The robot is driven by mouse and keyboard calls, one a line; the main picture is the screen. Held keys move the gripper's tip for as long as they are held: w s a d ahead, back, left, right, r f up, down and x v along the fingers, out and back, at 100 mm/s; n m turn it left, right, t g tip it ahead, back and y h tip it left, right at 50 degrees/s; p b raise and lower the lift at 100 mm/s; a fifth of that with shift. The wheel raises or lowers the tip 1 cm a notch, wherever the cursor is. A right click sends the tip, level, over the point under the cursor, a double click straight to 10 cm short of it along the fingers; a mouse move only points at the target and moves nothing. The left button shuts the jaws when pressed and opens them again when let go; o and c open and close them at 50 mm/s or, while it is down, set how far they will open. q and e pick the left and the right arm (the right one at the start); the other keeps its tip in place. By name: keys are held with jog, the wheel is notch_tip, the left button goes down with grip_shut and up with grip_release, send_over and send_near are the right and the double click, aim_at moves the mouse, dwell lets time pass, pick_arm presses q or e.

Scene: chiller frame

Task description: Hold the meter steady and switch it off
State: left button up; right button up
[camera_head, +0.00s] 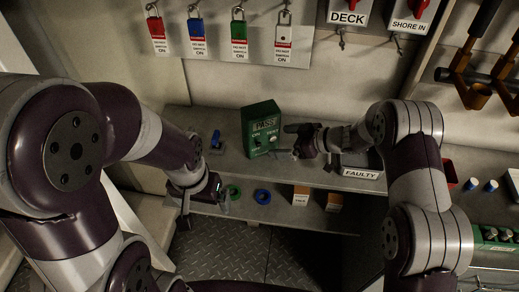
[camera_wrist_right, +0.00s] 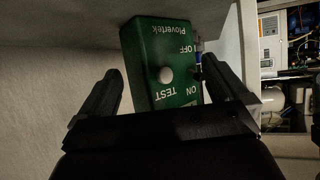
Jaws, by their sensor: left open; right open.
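The meter (camera_head: 261,130) is a green box standing on the upper shelf, with "PASS", "ON" and "TEST" on it in the head view. In the right wrist view the meter (camera_wrist_right: 160,50) appears upside down, with "Plovertek", "OFF", "ON", "TEST" and a pale round button (camera_wrist_right: 165,75). A small metal and blue part shows at its right edge; I cannot tell the switch position. My right gripper (camera_head: 293,142) is open at the meter's right side; in its wrist view its fingers are spread to either side of the box, contact unclear. My left gripper (camera_head: 204,214) is open and empty, low at the shelf's left front.
A blue item (camera_head: 215,139) lies left of the meter. Green (camera_head: 234,191) and blue (camera_head: 263,196) rings and small boxes (camera_head: 300,196) sit on the lower shelf. Padlocks (camera_head: 240,27) hang on the back wall.

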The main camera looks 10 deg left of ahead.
aim_at(273, 142)
jog(key=b+x, duration=0.1)
jog(key=x, duration=0.1)
jog(key=b+x, duration=0.1)
jog(key=x, duration=0.1)
jog(key=shift+d+f, duration=0.2)
jog(key=shift+f, duration=0.05)
jog(key=shift+r+x, duration=0.2)
jog(key=shift+x, duration=1)
pick_arm(q)
jog(key=shift+f, duration=1.65)
pick_arm(e)
jog(key=shift+x, duration=0.85)
jog(key=shift+a+r, duration=0.1)
jog(key=shift+r, duration=0.05)
jog(key=c, duration=1.3)
pick_arm(q)
jog(key=shift+d, duration=0.1)
pick_arm(e)
jog(key=shift+c, duration=0.2)
